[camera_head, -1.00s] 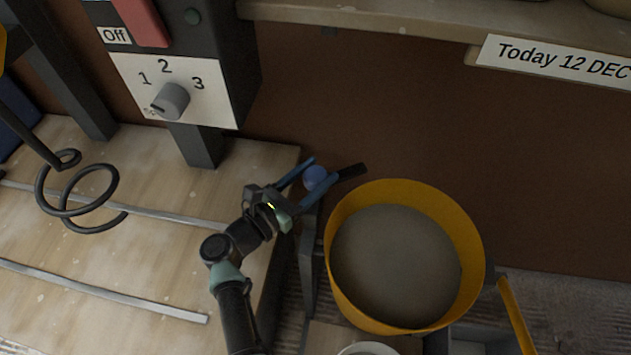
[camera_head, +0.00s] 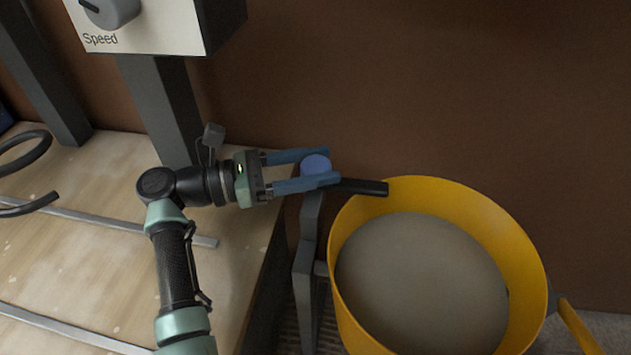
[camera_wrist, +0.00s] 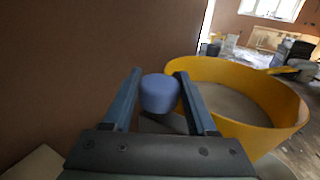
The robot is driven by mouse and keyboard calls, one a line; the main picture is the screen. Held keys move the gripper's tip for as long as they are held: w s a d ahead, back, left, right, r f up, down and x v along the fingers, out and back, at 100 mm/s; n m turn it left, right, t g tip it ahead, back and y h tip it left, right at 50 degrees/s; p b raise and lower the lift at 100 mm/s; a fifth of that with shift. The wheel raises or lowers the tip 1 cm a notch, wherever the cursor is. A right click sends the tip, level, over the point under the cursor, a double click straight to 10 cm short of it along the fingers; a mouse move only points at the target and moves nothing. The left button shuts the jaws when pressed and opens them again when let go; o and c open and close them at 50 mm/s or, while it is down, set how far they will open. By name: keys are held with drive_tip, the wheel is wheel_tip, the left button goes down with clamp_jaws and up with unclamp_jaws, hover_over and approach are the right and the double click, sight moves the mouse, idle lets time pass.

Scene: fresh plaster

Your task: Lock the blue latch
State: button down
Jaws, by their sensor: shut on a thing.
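The blue latch (camera_head: 315,166) is a round blue knob on top of a dark grey post, with a black bar pointing right toward the bucket rim. My gripper (camera_head: 318,168) reaches in from the left with its two blue fingers on either side of the knob, shut on it. In the wrist view the blue knob (camera_wrist: 159,93) sits between the fingertips of my gripper (camera_wrist: 158,88). The lower part of the knob and its mount are partly hidden.
A yellow bucket (camera_head: 537,250) filled with grey plaster stands right of the latch. A wooden board (camera_head: 90,255) with metal strips lies at left. A machine box with a speed dial (camera_head: 106,10) stands on a grey post behind my arm. A brown wall closes the back.

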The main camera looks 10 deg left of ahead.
drive_tip(key=shift+m+g+h+b, duration=0.3)
drive_tip(key=shift+g+b, duration=0.1)
drive_tip(key=shift+b, duration=0.05)
drive_tip(key=shift+c, duration=1)
unclamp_jaws()
drive_tip(key=v, duration=1.3)
drive_tip(key=shift+d+r, duration=0.1)
